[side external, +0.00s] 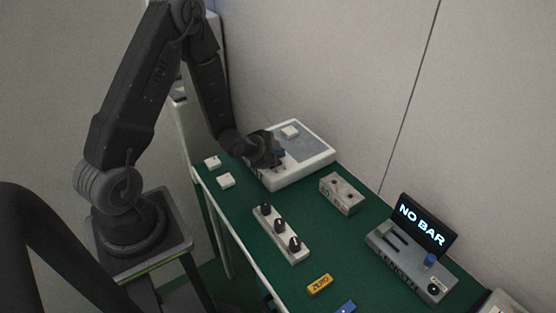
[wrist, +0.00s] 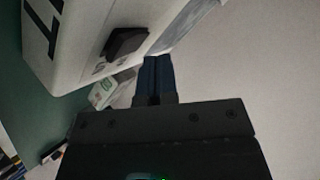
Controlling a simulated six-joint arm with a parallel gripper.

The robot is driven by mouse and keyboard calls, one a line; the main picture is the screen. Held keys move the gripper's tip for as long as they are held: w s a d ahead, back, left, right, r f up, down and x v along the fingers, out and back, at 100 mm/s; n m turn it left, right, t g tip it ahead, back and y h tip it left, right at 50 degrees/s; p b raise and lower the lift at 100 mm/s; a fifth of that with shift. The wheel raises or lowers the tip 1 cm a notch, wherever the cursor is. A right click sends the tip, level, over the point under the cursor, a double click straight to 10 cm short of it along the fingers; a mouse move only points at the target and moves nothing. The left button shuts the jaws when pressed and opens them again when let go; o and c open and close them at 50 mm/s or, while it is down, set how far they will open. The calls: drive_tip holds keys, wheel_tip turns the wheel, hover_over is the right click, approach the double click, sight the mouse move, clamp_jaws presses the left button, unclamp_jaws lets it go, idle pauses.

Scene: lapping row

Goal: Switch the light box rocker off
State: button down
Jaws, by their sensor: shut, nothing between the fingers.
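The light box (side external: 318,163) is a low white box with a grey top panel, at the back of the green bench. In the wrist view the light box's white face (wrist: 85,25) fills the upper left. A black rocker (wrist: 127,42) sits on that face, with small marks beside it that I cannot read. My gripper (side external: 281,154) is over the near left part of the box and hides the rocker in the side view. Its blue fingers (wrist: 156,72) are shut and empty, just right of and below the rocker in the wrist view. I cannot tell whether they touch it.
A small white block (side external: 290,131) lies on the box. Two white pieces (side external: 226,181) lie left of it. A grey block (side external: 342,193), a three-knob strip (side external: 281,233), a yellow ZERO block (side external: 319,284) and a "NO BAR" display unit (side external: 422,228) stand nearer. A wall (side external: 340,80) rises behind.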

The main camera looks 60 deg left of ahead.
drive_tip(key=shift+s+r, duration=0.1)
drive_tip(key=shift+r, duration=0.3)
drive_tip(key=shift+s+r, duration=0.15)
drive_tip(key=shift+r, duration=1.1)
drive_tip(key=shift+s+r, duration=0.15)
drive_tip(key=shift+r, duration=1.1)
drive_tip(key=s+d+r+n+g, duration=0.1)
drive_tip(key=s+d+r+n, duration=0.1)
drive_tip(key=s+d+r, duration=0.3)
drive_tip(key=s+d+r+n+g, duration=0.1)
drive_tip(key=s+d+r+n, duration=0.1)
drive_tip(key=r, duration=0.5)
drive_tip(key=s+d+r+n+g, duration=0.1)
drive_tip(key=s+d+r+n, duration=0.1)
drive_tip(key=s+d+r, duration=0.3)
drive_tip(key=s+d+r+n+g+h, duration=0.1)
drive_tip(key=s+r, duration=0.3)
drive_tip(key=s, duration=0.4)
drive_tip(key=shift+d+n+g, duration=0.4)
drive_tip(key=shift+d+g, duration=0.1)
drive_tip(key=shift+d, duration=0.2)
